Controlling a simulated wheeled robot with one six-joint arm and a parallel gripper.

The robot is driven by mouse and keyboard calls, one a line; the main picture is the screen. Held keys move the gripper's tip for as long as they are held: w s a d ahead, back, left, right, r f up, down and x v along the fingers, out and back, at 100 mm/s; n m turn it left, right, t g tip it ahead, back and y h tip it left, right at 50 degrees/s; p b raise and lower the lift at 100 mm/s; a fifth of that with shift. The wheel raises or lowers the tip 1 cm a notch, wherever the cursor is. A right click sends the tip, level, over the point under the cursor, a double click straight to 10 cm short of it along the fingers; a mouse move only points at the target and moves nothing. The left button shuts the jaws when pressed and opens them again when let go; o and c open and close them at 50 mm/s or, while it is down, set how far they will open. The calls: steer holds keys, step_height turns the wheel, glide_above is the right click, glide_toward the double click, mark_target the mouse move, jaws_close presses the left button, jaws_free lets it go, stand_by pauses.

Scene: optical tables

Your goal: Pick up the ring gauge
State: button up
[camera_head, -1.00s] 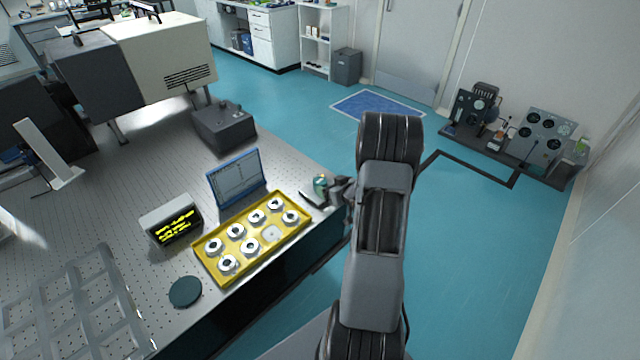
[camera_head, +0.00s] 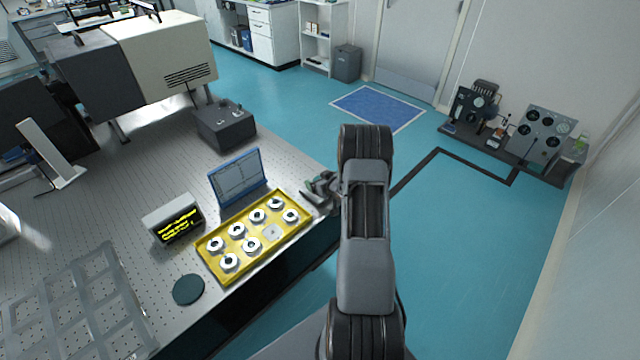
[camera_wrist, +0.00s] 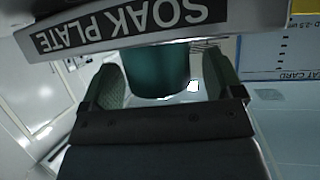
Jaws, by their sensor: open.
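My gripper (camera_head: 320,188) is at the table's right edge, just right of the yellow tray. In the wrist view its fingers (camera_wrist: 162,82) are open, with a dark teal round body (camera_wrist: 155,70) between them. I cannot tell whether the fingers touch it. A grey edge lettered "SOAK PLATE" (camera_wrist: 130,28), upside down, crosses above it and hides its upper part. Several silver rings with dark centres, one of them in the tray's near left corner (camera_head: 229,262), sit in the yellow tray (camera_head: 222,279). I cannot tell which thing is the ring gauge.
A blue-framed card (camera_head: 237,177) and a small display with yellow text (camera_head: 174,219) stand behind the tray. A dark round disc (camera_head: 188,290) lies left of its near end. A clear rack (camera_head: 75,310) is at front left. A grey box (camera_head: 224,125) stands farther back.

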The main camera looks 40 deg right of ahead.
steer(key=shift+c, duration=0.5)
steer(key=c, duration=1.1)
steer(key=shift+r, duration=0.15)
